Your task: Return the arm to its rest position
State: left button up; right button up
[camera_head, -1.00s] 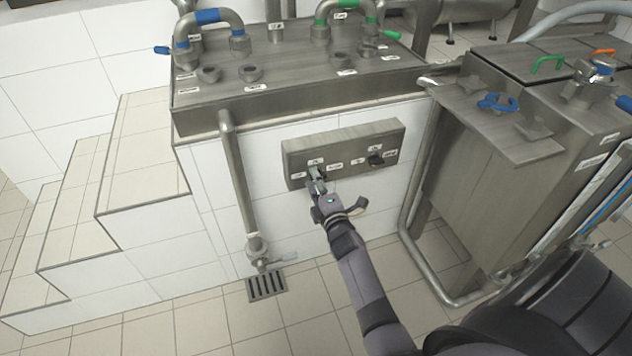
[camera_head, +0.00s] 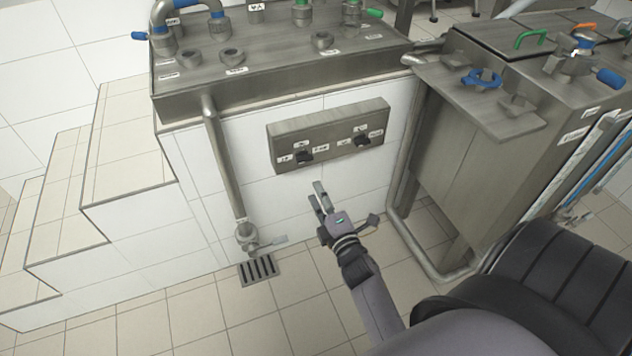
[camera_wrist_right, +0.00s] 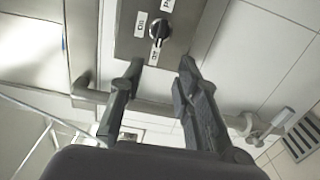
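My right arm comes up from the bottom of the head view. Its right gripper (camera_head: 317,196) is below the grey control box (camera_head: 330,147) on the white tiled wall, apart from it. In the right wrist view the two dark fingers of the right gripper (camera_wrist_right: 160,70) are spread with nothing between them. Beyond the fingertips is a black knob (camera_wrist_right: 158,30) on the box, with labels around it. The left knob (camera_head: 304,156) and the right knob (camera_head: 362,141) both show in the head view. My left gripper is not in view.
A drain pipe (camera_head: 222,165) with a valve runs down the wall left of the box, above a floor grate (camera_head: 259,270). A steel tank (camera_head: 455,170) with a bent floor pipe (camera_head: 410,245) stands at the right. Tiled steps (camera_head: 125,150) are at the left. The tiled floor ahead is clear.

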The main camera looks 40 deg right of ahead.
dwell(0.5)
